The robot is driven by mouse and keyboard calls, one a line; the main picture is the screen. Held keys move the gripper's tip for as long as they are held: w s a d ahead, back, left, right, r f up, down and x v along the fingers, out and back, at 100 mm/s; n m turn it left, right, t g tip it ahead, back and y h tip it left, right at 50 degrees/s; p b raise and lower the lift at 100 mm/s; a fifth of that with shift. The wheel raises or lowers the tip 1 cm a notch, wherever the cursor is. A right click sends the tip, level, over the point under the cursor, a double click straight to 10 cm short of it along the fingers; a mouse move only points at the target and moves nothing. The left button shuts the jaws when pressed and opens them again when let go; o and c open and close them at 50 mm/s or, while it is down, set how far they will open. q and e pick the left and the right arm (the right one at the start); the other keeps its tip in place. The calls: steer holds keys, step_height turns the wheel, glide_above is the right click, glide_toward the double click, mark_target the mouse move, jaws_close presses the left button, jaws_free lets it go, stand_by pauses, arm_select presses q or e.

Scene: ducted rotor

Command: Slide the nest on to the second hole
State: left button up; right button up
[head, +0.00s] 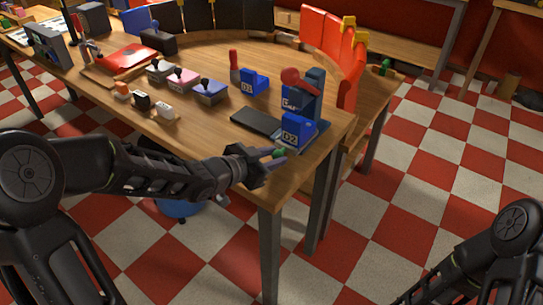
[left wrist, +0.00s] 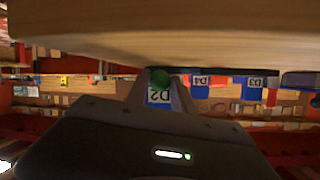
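A blue block labelled D2 (head: 298,133) stands near the front right corner of the wooden table. A flat dark plate (head: 258,122) lies beside it. I cannot tell which part is the nest, and no holes are discernible. My left gripper (head: 279,154) is at the table's front edge, just in front of the D2 block. Its fingers close around a small green knob (left wrist: 160,77), seen between the fingertips in the left wrist view. The D2 label (left wrist: 159,96) shows behind the knob. My right arm shows at lower right; its gripper is out of frame.
A blue block with a red-topped part (head: 297,80) stands behind D2, and a blue D3 block (head: 254,82) is farther left. Several small stamp-like blocks (head: 178,80) stand mid-table. Red panels (head: 330,42) line the right back. Checkered floor is open at right.

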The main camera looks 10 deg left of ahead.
arm_select(q)
steer(key=shift+o, duration=1.4)
steer(key=shift+s+d, duration=0.2)
steer(key=shift+d, duration=0.25)
steer(key=shift+o, duration=0.8)
steer(key=shift+w+a, duration=0.1)
steer(key=shift+a, duration=0.05)
steer(key=shift+s+a+r, duration=0.25)
steer(key=shift+s+a, duration=0.05)
steer(key=p+v, duration=0.2)
steer(key=v, duration=0.5)
steer(key=shift+d, duration=0.15)
steer(key=shift+f, duration=0.1)
